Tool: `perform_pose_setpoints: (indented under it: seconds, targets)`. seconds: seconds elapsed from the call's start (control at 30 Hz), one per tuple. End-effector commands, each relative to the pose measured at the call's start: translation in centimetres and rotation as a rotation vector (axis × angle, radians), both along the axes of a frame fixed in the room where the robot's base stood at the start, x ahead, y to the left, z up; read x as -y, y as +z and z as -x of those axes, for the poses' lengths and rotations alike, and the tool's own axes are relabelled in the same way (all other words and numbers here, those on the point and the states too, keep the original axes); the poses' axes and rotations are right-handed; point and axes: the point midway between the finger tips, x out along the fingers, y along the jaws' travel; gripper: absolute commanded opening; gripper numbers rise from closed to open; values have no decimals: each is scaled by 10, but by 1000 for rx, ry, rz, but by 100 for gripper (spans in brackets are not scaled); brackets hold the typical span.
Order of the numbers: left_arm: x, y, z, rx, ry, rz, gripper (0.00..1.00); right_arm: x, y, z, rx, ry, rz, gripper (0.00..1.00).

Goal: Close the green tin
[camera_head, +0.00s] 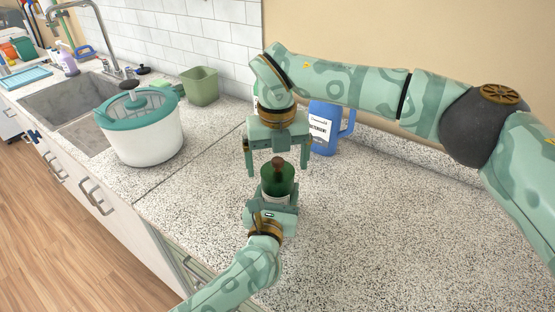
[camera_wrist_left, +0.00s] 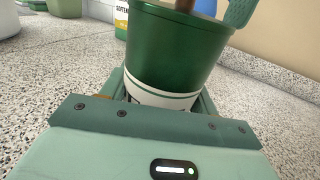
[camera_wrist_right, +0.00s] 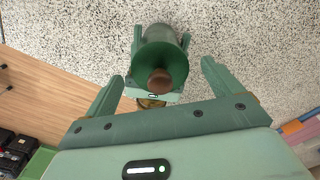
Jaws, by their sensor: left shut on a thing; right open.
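The green tin (camera_head: 278,182) stands over the speckled counter with a brown knob (camera_head: 278,162) at its top. My left gripper (camera_head: 272,207) is shut on the tin low down around its pale band, as the left wrist view (camera_wrist_left: 165,97) also shows. My right gripper (camera_head: 279,166) is open and points down above the tin, its fingers apart on either side of the knob without visible contact. The right wrist view looks down on the tin (camera_wrist_right: 158,50) and the knob (camera_wrist_right: 160,82) between the open fingers. I cannot tell how the lid sits on the rim.
A blue jug (camera_head: 325,125) with a white label stands behind my right gripper. A white pot (camera_head: 142,140) with a teal lid and a green square container (camera_head: 200,86) stand to the left, by the sink (camera_head: 65,105). The counter (camera_head: 370,235) at right is clear.

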Motion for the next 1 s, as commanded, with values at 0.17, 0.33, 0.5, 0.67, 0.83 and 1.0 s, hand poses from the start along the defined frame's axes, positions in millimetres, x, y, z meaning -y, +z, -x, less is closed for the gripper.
perform_pose_setpoints:
  seconds: [0.17, 0.33, 0.5, 0.67, 0.83, 1.0]
  targets:
    - [0, -1, 0, -2, 0, 0, 19, 0, 6, 0, 1, 0, 0, 91]
    - [0, -1, 0, -2, 0, 0, 19, 0, 34, -1, 5, 0, 0, 91]
    - [0, -1, 0, -2, 0, 0, 19, 0, 71, -1, 4, -1, 0, 91]
    - [0, -1, 0, -2, 0, 0, 19, -1, 100, -1, 3, -1, 0, 91]
    - [0, -1, 0, -2, 0, 0, 19, -1, 116, -1, 1, -1, 0, 91]
    - [0, -1, 0, -2, 0, 0, 19, -1, 120, 0, -1, 0, 0, 91]
